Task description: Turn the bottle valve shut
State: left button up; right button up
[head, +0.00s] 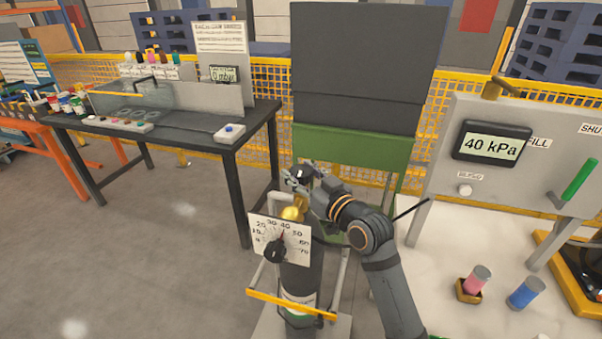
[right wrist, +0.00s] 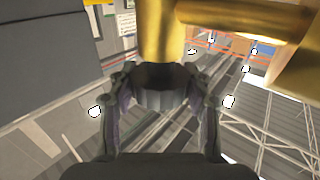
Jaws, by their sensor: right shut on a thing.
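The gas bottle (head: 302,266) stands upright in a trolley, dark with a pale label low on it. A dial plate (head: 280,240) with numbers and a black knob hangs in front of it. My right gripper (head: 300,180) is at the top of the bottle, over the brass valve body (head: 292,212). In the right wrist view its fingers (right wrist: 160,105) are closed around the dark ribbed valve knob (right wrist: 162,82), below a brass stem (right wrist: 160,35). The head view hides most of the knob behind the gripper. My left gripper is not in view.
A grey panel (head: 445,150) at right has a display reading 40 kPa and a green handle (head: 579,179). A pink cylinder (head: 477,279) and a blue one (head: 526,292) stand below it. A dark workbench (head: 190,128) is at left. Open floor lies left of the bottle.

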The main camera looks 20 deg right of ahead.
aim_at(307, 179)
jog(key=shift+r+h, duration=0.15)
jog(key=shift+h, duration=0.15)
jog(key=shift+m+t+h+p, duration=0.3)
jog(key=shift+m+h+p, duration=0.25)
jog(key=shift+m+h, duration=0.15)
jog(key=o, duration=1.2)
jog(key=s, duration=0.3)
jog(key=s+d, duration=0.1)
jog(key=s, duration=0.3)
jog(key=shift+s+d, duration=0.2)
